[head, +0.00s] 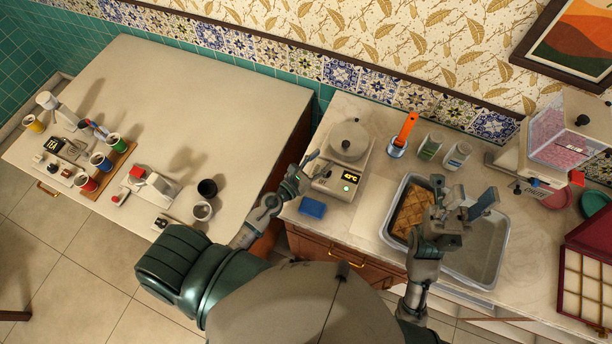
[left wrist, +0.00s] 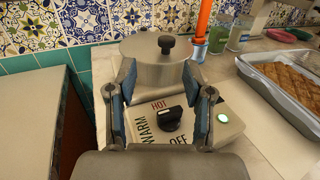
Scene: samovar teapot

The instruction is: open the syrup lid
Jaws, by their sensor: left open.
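My left gripper (head: 309,168) is at the warmer's left front side. In the left wrist view my left gripper (left wrist: 158,84) is open and empty, its fingers spread in front of the pot and apart from the knob. My right gripper (head: 462,196) is open above the glass tray.
A glass tray (head: 472,279) holding baklava (head: 412,211) stands right of the warmer. A blue sponge (head: 312,207) lies in front of the warmer. An orange-handled brush in a cup (head: 398,150) and jars (head: 429,148) stand right of the pot. A gap separates the left table (head: 190,90).

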